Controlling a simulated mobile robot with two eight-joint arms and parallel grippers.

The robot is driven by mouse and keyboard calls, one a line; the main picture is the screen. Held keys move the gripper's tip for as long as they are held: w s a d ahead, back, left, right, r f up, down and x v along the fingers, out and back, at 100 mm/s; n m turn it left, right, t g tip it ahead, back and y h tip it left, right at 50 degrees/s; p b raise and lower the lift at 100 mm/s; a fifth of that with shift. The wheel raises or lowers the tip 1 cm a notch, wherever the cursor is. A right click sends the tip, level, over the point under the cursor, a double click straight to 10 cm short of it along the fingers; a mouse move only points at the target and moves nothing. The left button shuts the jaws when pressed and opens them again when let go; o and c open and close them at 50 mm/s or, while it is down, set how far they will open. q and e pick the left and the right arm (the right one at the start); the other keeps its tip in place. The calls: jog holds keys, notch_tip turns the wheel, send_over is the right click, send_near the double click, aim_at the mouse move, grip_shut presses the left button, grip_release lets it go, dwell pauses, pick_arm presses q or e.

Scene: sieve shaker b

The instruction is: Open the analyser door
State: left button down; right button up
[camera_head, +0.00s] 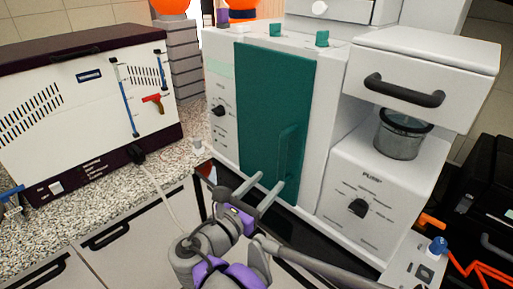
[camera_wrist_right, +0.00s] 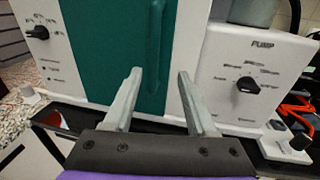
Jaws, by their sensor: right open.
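The analyser is a white cabinet with a green door (camera_head: 268,100) on its front, and the door looks shut. A vertical green handle (camera_head: 289,155) stands out near the door's right edge. My right gripper (camera_head: 271,181) is open and empty, in front of the lower part of the door, just below the handle. In the right wrist view the handle (camera_wrist_right: 154,45) is ahead of and between the open fingers (camera_wrist_right: 160,76), toward the left one. I cannot tell the exact gap, but the fingers are not around the handle. My left gripper is not in view.
A white pump unit (camera_head: 376,190) with a black knob and a drawer (camera_head: 420,75) above stands right of the analyser. A dark-topped white machine (camera_head: 85,105) is on the speckled counter (camera_head: 110,195) at left. Black equipment (camera_head: 490,190) and orange cable (camera_head: 480,268) are at right.

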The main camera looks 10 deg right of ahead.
aim_at(280, 159)
jog(key=shift+t, duration=0.3)
jog(key=x, duration=1)
jog(key=shift+w+a+r+p, duration=0.2)
jog(key=shift+w+r+p, duration=0.15)
jog(key=shift+w, duration=0.1)
grip_shut()
dwell(0.7)
